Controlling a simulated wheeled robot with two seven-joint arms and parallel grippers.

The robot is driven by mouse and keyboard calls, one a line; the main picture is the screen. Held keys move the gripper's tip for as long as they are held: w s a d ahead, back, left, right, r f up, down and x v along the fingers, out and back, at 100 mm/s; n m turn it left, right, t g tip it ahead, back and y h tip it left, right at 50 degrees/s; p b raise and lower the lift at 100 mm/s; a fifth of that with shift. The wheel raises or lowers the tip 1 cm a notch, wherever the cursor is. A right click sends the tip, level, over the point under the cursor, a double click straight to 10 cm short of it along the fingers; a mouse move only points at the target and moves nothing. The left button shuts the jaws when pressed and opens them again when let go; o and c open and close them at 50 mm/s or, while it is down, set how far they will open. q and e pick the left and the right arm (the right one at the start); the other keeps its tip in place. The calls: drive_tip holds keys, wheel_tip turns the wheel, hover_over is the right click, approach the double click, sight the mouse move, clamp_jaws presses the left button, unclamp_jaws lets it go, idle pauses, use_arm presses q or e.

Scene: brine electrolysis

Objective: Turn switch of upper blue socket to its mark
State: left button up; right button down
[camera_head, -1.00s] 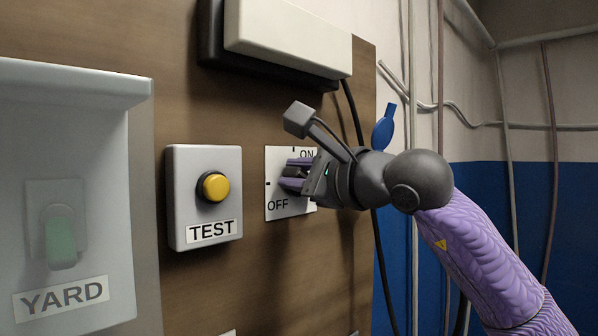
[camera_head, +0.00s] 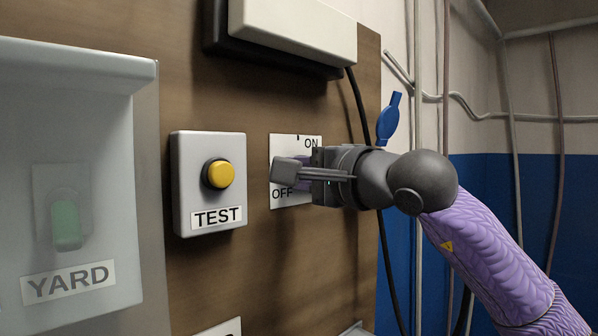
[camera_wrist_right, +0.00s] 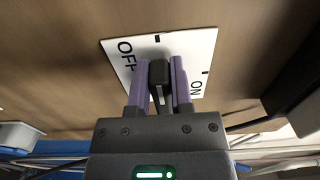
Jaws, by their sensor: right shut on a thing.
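A black rotary switch knob (camera_wrist_right: 158,74) stands on a white plate (camera_wrist_right: 124,62) marked ON and OFF. My right gripper (camera_wrist_right: 160,80) is shut on this knob, one purple finger on each side. In the head view the plate (camera_head: 291,144) is on the brown board, with ON at the top and OFF at the lower left. There my right gripper (camera_head: 302,180) is at the plate, and the wrist camera housing hides the knob and most of the fingers. I cannot tell exactly where the knob points. A blue lid-like part (camera_head: 388,122) shows behind my wrist. My left gripper is not in view.
A grey box with a yellow TEST button (camera_head: 218,175) is left of the plate. A YARD housing with a green switch (camera_head: 67,225) is farther left. A white-and-black box (camera_head: 290,30) is above, with a black cable (camera_head: 358,108) hanging beside the plate.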

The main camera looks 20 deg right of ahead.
drive_tip(key=shift+f, duration=0.1)
drive_tip(key=c, duration=0.5)
unclamp_jaws()
drive_tip(key=shift+s+d+b, duration=0.15)
drive_tip(key=shift+s+b, duration=0.15)
drive_tip(key=shift+s, duration=0.15)
drive_tip(key=b+v, duration=0.3)
drive_tip(key=v, duration=0.6)
